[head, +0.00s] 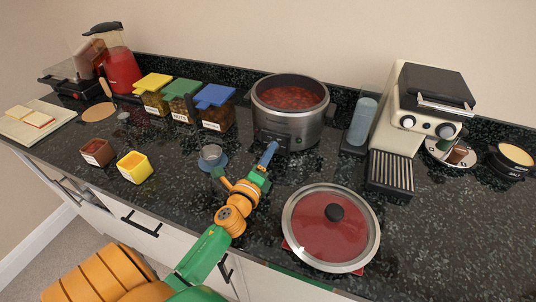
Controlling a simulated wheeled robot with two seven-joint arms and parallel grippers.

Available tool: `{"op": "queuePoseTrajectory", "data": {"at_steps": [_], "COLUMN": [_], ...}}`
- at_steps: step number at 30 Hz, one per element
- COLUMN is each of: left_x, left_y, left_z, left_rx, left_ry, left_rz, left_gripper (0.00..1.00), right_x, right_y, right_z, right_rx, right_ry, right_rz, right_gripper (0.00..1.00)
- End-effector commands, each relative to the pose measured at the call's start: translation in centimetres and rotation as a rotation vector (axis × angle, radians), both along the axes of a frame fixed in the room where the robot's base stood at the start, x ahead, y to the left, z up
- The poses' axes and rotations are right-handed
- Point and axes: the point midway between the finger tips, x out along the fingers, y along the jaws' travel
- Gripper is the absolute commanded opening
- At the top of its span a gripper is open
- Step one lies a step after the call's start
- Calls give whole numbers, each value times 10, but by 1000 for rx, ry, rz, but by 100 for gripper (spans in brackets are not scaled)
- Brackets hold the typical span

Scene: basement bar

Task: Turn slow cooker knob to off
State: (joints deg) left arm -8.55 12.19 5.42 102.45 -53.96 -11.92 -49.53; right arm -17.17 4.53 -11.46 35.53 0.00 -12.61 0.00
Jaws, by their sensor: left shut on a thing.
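The slow cooker (312,124) stands at the back of the counter, a round metallic pot, uncovered, with red food (290,97) inside. Its dark control panel (290,141) faces front. My left gripper (270,150) reaches up from below, with its blue fingers at the left part of this panel, shut on the slow cooker knob. The fingers hide the knob, so its setting cannot be read. My right gripper is not in view.
A glass lid (331,228) lies in front of the cooker. A small glass cup (212,157) stands close left of my gripper. Lidded jars (216,107) stand left of the cooker; a coffee machine (417,109) and a blue bottle (362,121) stand right.

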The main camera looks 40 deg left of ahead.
Motion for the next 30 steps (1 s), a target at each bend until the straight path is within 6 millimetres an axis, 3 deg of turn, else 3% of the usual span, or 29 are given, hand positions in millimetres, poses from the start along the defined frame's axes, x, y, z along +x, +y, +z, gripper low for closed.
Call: {"op": "queuePoseTrajectory", "data": {"at_steps": [12, 30], "left_x": [0, 0], "left_y": [0, 0], "left_z": [-1, -1], "left_rx": [-216, -266], "left_ry": [-51, -62], "left_rz": [0, -1], "left_gripper": [0, 0], "right_x": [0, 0], "right_y": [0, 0], "right_z": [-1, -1], "right_rx": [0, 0], "right_ry": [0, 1], "right_rz": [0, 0], "right_gripper": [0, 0]}}
